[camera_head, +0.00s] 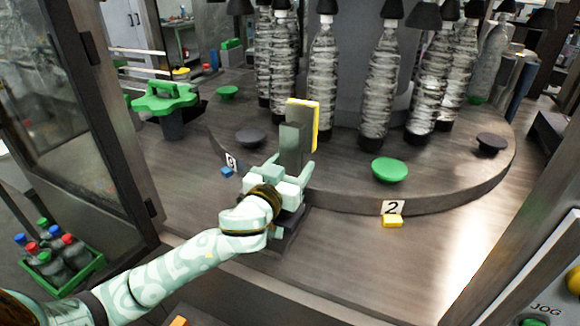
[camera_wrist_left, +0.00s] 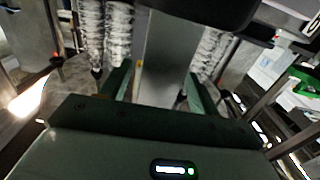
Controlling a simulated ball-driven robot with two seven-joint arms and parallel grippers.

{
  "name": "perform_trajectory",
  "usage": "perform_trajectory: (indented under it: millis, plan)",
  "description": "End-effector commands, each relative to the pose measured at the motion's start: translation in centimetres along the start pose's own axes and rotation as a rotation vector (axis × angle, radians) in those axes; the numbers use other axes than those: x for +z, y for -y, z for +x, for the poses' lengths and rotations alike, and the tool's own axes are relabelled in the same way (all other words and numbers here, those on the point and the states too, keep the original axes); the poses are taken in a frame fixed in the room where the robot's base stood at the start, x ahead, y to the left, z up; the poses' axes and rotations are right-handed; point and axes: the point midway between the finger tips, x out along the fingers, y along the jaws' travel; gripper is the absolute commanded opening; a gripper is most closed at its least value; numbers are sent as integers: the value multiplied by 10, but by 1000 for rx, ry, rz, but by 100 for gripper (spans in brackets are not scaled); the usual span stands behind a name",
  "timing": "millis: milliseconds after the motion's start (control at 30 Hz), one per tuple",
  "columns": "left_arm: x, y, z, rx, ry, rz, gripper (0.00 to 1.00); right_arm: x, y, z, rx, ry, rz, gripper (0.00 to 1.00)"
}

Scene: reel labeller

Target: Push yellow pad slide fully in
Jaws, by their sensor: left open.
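The yellow pad (camera_head: 316,125) stands upright on the far side of a grey block (camera_head: 301,115) at the front of the round machine table. My left gripper (camera_head: 291,165) is at the near side of this block, its fingers spread apart. In the left wrist view the open fingers (camera_wrist_left: 156,85) stand either side of the grey upright block (camera_wrist_left: 163,62). Whether they touch it I cannot tell. The slide under the block is mostly hidden by my gripper. My right gripper is in neither view.
Clear bottles (camera_head: 381,85) hang around the carousel (camera_head: 440,185) behind the pad. A crate (camera_head: 62,275) of bottles is at lower left.

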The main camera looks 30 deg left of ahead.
Motion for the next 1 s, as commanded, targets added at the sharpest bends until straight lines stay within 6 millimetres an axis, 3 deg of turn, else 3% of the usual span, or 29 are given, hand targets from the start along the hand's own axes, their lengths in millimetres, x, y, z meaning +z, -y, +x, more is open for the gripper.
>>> perform_trajectory:
  millis: [67,200,267,300,600,867,900,967,1000]
  plan:
    - [0,0,0,0,0,0,59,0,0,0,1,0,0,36]
    - [0,0,0,0,0,0,20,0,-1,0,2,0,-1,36]
    - [0,0,0,0,0,0,3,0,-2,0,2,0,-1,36]
    - [0,0,0,0,0,0,0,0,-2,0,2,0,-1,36]
    - [-2,0,31,-3,-2,-3,0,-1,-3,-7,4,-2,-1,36]
    - [-2,1,33,-2,-4,0,0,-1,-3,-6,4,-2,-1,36]
    - [-2,1,33,-2,-5,0,45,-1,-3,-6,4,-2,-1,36]
    - [-2,1,33,-2,-5,0,62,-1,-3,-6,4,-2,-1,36]
    - [-2,1,33,-2,-4,0,62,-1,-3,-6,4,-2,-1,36]
